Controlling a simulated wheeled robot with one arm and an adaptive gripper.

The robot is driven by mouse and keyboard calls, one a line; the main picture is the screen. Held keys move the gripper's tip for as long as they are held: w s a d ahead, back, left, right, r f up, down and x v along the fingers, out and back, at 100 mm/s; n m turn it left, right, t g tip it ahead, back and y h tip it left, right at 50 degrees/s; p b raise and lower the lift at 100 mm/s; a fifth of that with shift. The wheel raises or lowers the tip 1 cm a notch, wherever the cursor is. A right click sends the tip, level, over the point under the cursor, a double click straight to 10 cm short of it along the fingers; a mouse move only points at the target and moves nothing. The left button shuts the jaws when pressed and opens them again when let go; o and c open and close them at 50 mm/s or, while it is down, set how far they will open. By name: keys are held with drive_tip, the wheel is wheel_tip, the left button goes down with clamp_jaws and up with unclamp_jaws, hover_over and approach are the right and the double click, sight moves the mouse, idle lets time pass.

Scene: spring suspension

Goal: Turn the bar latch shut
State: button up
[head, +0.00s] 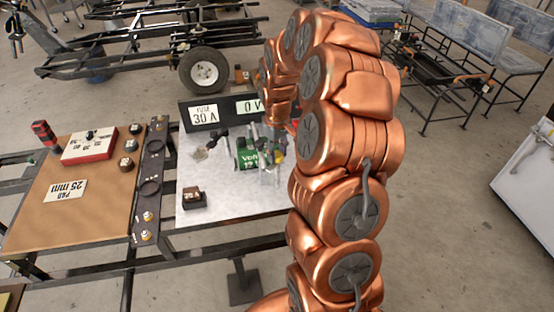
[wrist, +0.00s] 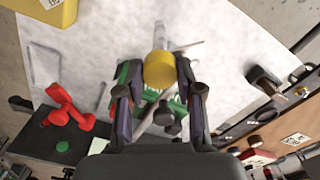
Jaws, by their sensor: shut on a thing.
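My gripper (wrist: 159,78) has its two dark fingers on either side of a yellow round piece (wrist: 160,68) in the wrist view, and is shut on it. A grey metal cylinder (wrist: 160,35) extends beyond that piece. Below lies a green block (wrist: 125,72), also seen in the head view as a green battery-like box (head: 247,158) with white lettering. A thin pale bar (wrist: 152,111) runs diagonally across the block. I cannot tell for sure whether it is the bar latch.
The white board (head: 218,202) carries a small dark block (head: 194,197) at front left and a dark label panel (head: 203,113) behind. A brown board (head: 75,215) with a red box (head: 89,147) stands left.

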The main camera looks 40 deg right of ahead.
sight(277, 153)
drive_tip(key=m+b, duration=0.3)
drive_tip(key=m, duration=0.1)
drive_tip(key=shift+f+m, duration=0.15)
drive_tip(key=shift+m, duration=0.15)
drive_tip(key=shift+m+b, duration=1)
drive_tip(key=shift+m, duration=1)
drive_tip(key=o, duration=1.2)
drive_tip(key=shift+c, duration=0.2)
drive_tip(key=shift+r, duration=0.2)
wheel_tip(277, 153, up, 12)
